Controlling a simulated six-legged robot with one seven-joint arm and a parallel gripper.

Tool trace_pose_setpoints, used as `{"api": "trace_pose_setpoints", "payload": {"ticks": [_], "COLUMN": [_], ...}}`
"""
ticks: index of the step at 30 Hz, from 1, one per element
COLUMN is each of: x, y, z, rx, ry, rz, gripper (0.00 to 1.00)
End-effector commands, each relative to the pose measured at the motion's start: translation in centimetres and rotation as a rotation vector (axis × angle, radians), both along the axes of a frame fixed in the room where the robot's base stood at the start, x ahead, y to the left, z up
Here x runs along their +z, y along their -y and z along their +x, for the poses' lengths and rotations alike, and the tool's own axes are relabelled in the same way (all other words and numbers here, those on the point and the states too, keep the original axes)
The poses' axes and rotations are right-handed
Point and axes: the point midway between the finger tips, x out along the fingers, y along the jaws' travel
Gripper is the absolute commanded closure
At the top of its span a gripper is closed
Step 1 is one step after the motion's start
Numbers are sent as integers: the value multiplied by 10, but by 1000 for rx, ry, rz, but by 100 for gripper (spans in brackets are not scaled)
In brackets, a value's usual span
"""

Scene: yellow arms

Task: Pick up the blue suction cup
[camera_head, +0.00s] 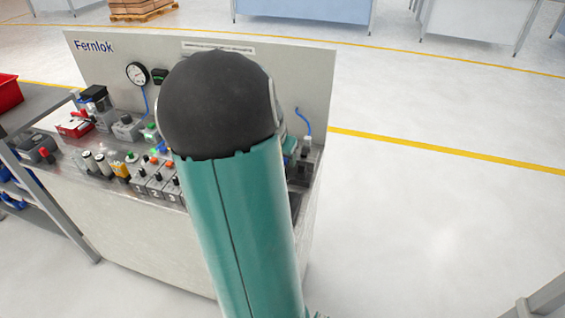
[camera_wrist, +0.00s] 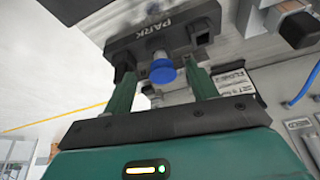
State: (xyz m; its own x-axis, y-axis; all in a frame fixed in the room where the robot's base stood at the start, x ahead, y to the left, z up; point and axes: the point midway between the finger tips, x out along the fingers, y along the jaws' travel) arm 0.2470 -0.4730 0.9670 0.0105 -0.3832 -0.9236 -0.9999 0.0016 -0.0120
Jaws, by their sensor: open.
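The blue suction cup (camera_wrist: 162,72) shows in the wrist view below a grey fitting, at a dark block (camera_wrist: 160,35) marked PARK. My gripper (camera_wrist: 161,76) is open, with one green finger on either side of the cup in the picture. I see a gap between the cup and each finger. Whether the fingers are at the same depth as the cup is hard to tell. In the head view, my green and black arm hides the gripper and the cup.
A workbench with a grey back panel (camera_head: 310,85) carries a gauge (camera_head: 137,73), valves and several small fittings. A blue hose (camera_head: 304,120) stands at its right end. A red bin (camera_head: 8,92) is at the far left. The floor (camera_head: 430,220) to the right is clear.

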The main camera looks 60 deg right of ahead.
Motion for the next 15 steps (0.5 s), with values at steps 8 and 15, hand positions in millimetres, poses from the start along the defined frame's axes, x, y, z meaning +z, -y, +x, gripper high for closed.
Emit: {"api": "trace_pose_setpoints", "payload": {"ticks": [8, 15], "x": [-32, -32], "y": [12, 12], "z": [2, 3], "rx": [0, 1], "ry": [0, 1], "rz": [1, 0], "gripper": [42, 48]}}
